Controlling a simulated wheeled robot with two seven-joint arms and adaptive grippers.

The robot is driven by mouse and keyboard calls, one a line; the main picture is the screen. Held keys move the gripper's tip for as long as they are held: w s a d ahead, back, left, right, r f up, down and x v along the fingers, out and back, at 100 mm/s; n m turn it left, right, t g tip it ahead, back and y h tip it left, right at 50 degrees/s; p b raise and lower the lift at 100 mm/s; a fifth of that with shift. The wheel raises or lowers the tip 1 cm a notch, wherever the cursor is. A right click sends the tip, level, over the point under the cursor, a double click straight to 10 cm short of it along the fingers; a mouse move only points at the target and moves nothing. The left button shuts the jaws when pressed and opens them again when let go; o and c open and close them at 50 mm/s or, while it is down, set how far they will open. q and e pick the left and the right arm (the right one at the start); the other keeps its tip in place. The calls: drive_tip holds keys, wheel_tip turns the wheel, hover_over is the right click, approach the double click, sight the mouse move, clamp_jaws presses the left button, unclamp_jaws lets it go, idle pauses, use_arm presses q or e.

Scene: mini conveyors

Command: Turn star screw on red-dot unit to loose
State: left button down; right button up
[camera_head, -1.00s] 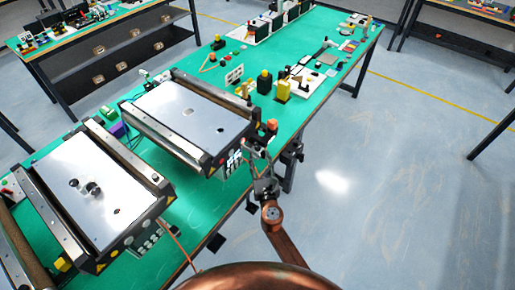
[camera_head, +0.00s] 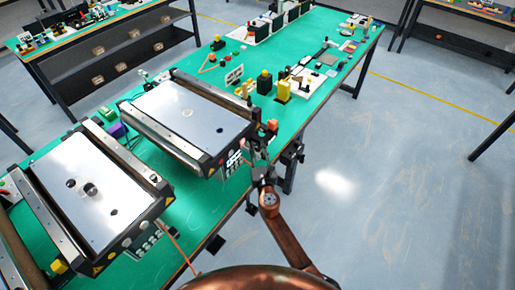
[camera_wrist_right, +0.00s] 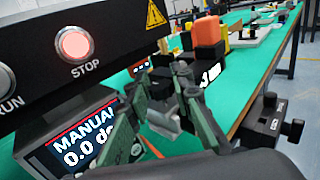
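Two small conveyors stand on the green table in the head view, a near one (camera_head: 95,195) and a far one (camera_head: 190,110). In the right wrist view, a lit red STOP button (camera_wrist_right: 74,44) shows on a dark panel above a display reading MANUAL (camera_wrist_right: 80,140). My right gripper (camera_head: 256,158) is at the right end of the far conveyor, beside its controls. In the wrist view its two fingers (camera_wrist_right: 164,85) stand apart, with nothing clearly held. I cannot clearly make out a star screw or a red-dot mark. My left gripper is out of view.
A dark clamp-like part with a knob (camera_wrist_right: 268,122) sits at the table edge, right of the gripper. An orange-topped block (camera_wrist_right: 208,38) stands beyond the fingers. The floor right of the table is clear.

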clamp_jaws()
